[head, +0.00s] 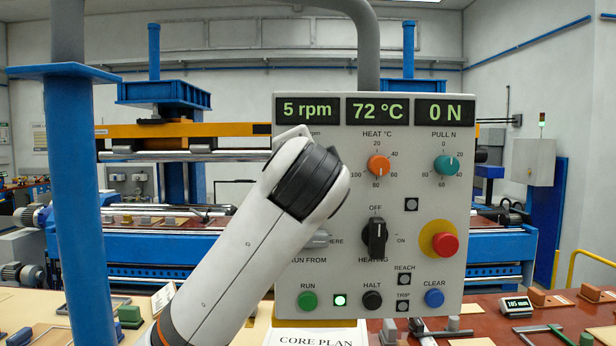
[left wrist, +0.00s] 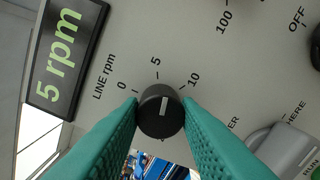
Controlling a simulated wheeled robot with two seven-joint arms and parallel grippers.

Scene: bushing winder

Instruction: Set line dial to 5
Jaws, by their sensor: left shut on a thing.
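The line dial is a round black knob (left wrist: 160,124) with a white pointer mark, below a "LINE rpm" scale marked 0, 5 and 10. Its mark points up and slightly right, close to the 5 tick. My left gripper (left wrist: 160,104) has its green fingers on both sides of the knob, shut on it. The green display (head: 305,110) on the panel reads 5 rpm; it also shows in the left wrist view (left wrist: 64,55). In the head view my left arm hides the dial and the fingers. My right gripper is not in view.
The grey panel (head: 345,262) also carries an orange heat dial (head: 379,165), a teal pull dial (head: 445,165), a black heating switch (head: 375,238) and a red stop button (head: 445,243). A grey lever (left wrist: 285,150) sits close to the right finger.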

